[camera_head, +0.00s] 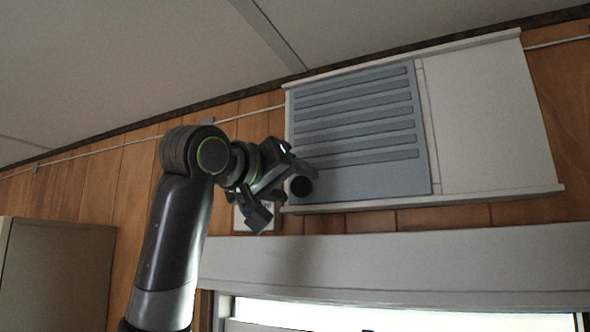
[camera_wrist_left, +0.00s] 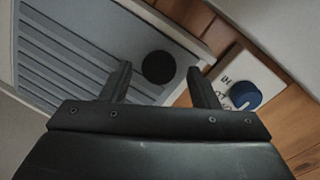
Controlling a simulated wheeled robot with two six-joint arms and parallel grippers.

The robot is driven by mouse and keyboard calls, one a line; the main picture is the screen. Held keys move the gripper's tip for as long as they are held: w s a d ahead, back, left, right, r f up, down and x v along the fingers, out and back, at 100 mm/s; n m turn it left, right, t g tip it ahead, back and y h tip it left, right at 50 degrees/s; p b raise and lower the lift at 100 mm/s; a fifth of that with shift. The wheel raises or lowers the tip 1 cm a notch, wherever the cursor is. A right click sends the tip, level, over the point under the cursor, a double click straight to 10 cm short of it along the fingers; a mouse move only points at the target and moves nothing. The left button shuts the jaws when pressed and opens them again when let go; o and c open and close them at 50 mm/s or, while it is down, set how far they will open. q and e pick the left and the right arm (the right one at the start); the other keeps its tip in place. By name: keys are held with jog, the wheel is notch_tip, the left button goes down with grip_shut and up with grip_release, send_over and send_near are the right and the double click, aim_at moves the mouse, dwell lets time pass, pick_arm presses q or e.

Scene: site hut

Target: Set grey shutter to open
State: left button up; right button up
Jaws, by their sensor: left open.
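The grey shutter (camera_head: 365,135) is a slatted panel at the left end of a long white frame (camera_head: 545,190) high on the wall. A round black knob (camera_head: 300,186) is at the shutter's lower left corner. In the left wrist view the shutter (camera_wrist_left: 65,50) runs diagonally, and the knob (camera_wrist_left: 158,67) shows between the fingertips. My left gripper (camera_head: 284,193) is open beside the knob, its fingers (camera_wrist_left: 158,82) pointing at it. I cannot tell whether they touch it. My right gripper is out of view.
A white panel (camera_head: 487,115) fills the frame's right part. A blue dial (camera_wrist_left: 246,95) on a white plate (camera_wrist_left: 238,70) marked HI and LO is close to the right finger. A pale ledge (camera_head: 420,265) runs below. A cabinet (camera_head: 55,275) stands lower left.

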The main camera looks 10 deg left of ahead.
pick_arm(q)
jog(key=shift+w+d, duration=0.3)
jog(key=shift+w, duration=0.25)
jog(key=shift+c, duration=0.4)
grip_shut()
jog(key=shift+s, duration=0.1)
